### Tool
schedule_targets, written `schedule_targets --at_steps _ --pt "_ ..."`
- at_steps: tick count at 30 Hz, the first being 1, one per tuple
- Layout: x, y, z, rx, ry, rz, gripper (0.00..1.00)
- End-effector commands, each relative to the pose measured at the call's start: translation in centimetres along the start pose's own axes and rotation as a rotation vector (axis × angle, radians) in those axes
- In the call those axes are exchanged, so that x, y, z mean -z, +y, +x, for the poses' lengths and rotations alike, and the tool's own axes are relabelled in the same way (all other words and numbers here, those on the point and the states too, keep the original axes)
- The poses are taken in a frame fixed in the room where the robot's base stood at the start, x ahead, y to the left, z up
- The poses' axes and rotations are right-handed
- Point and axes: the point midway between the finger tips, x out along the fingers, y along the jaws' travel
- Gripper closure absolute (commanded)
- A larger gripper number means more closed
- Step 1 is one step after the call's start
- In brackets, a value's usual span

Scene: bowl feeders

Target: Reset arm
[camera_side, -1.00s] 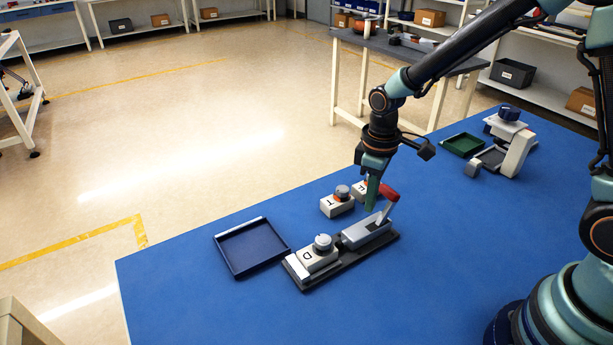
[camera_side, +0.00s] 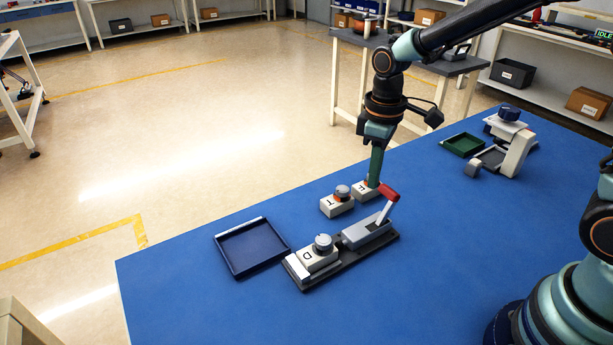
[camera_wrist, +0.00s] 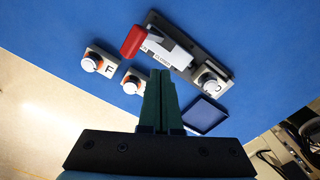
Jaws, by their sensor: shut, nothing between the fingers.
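My gripper (camera_side: 374,184) is shut and empty, pointing down. In the side view its tips overlap the block marked F (camera_side: 362,192); I cannot tell the exact gap. In the wrist view the shut green fingers (camera_wrist: 161,74) point toward the blue table, and the F block (camera_wrist: 100,62) lies apart to their left. A second block with a round knob (camera_side: 337,203) stands beside F. A block marked D (camera_side: 318,256) sits at the near end of a dark fixture (camera_side: 384,248). The fixture's red-handled lever (camera_side: 389,192) is tilted up; it also shows in the wrist view (camera_wrist: 133,41).
An empty dark blue tray (camera_side: 252,248) lies left of the fixture. A green tray (camera_side: 463,145) and a white device with a blue knob (camera_side: 513,140) stand at the table's far right. The front middle of the blue table (camera_side: 420,300) is clear.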

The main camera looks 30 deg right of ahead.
Motion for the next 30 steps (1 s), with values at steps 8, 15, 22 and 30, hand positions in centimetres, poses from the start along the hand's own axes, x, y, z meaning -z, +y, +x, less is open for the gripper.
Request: schedule_targets --at_steps 8,15,22,30 --pt "0.0 0.0 -1.7 -0.001 0.001 0.000 1.00" --pt "0.0 0.0 -1.8 0.000 0.000 0.000 1.00" --pt "-0.5 0.1 -2.9 -0.011 0.028 0.030 1.00" --pt "-4.1 0.4 -7.8 -0.067 0.190 0.206 1.00"
